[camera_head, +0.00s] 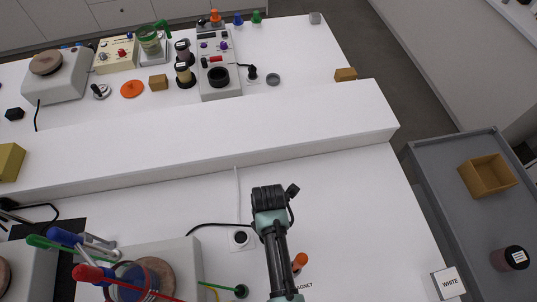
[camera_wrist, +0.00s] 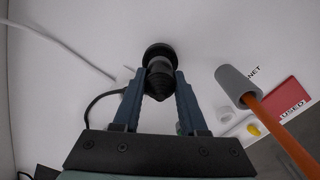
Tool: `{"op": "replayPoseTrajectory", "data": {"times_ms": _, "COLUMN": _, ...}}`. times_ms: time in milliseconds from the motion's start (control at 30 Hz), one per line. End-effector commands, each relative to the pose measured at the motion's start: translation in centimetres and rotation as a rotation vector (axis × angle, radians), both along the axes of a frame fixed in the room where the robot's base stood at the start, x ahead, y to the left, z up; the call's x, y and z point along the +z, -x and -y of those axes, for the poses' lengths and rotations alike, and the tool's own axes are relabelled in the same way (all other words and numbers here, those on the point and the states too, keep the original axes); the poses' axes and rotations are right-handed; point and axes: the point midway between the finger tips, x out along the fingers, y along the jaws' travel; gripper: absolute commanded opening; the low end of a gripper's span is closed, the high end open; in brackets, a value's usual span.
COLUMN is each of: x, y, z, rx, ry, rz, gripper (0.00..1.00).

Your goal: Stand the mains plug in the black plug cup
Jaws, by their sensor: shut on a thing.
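My gripper (camera_wrist: 162,74) is shut on the black mains plug (camera_wrist: 159,84), which has a ribbed, tapering end towards the wrist camera. A black cable runs in from the left behind the left finger. A round black rim, which looks like the plug cup (camera_wrist: 157,49), shows just beyond the plug in the wrist view. The plug overlaps this rim, and I cannot tell whether it is inside it or above it. In the head view my arm hides the plug, the cup and my fingertips.
A white socket plate with a round black middle (camera_head: 240,239) lies left of my arm. A jar of coloured tools (camera_head: 130,280) stands at the left. A raised white shelf (camera_head: 200,135) crosses behind.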

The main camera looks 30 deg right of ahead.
Motion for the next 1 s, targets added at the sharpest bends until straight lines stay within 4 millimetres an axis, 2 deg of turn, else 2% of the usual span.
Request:
{"op": "replayPoseTrajectory", "data": {"times_ms": 633, "x": -0.02, "y": 0.01, "z": -0.01, "rx": -0.004, "ry": 0.0, "rz": 0.0, "gripper": 0.0}}
{"op": "replayPoseTrajectory", "data": {"times_ms": 1000, "x": -0.86, "y": 0.02, "z": -0.01, "rx": -0.004, "ry": -0.001, "rz": -0.001, "gripper": 0.0}}
